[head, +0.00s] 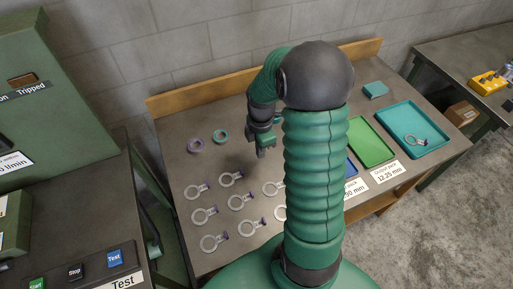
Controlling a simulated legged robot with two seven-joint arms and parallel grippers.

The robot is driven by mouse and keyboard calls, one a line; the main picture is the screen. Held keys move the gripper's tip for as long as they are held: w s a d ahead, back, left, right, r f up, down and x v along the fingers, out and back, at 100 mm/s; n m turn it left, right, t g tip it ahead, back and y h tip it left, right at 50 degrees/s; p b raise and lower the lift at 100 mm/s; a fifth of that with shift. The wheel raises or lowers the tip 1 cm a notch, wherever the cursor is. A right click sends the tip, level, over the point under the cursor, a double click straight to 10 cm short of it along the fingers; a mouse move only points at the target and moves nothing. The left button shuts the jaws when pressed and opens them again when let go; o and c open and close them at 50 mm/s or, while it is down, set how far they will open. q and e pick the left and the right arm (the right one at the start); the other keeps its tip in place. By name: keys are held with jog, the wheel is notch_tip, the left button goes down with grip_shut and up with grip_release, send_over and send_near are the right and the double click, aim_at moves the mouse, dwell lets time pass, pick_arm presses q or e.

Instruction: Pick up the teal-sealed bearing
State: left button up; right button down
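The teal-sealed bearing (220,136), a small ring with a teal band, lies flat on the grey workbench (240,262) toward the back left. My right gripper (264,152) points down over the bench, to the right of the bearing and apart from it. Its fingers are small and dark here, so I cannot tell whether they are open or shut. No object shows between them. My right arm hides the middle of the bench. My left gripper is not in view.
A purple-sealed ring (195,145) lies just left of the teal one. Several pale rings with tags (204,215) cover the front left. A green tray (371,146) and a teal tray (412,132) holding a tagged ring stand right. A wooden ledge (205,91) edges the back.

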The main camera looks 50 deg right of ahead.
jog(key=shift+c, duration=2.2)
grip_release()
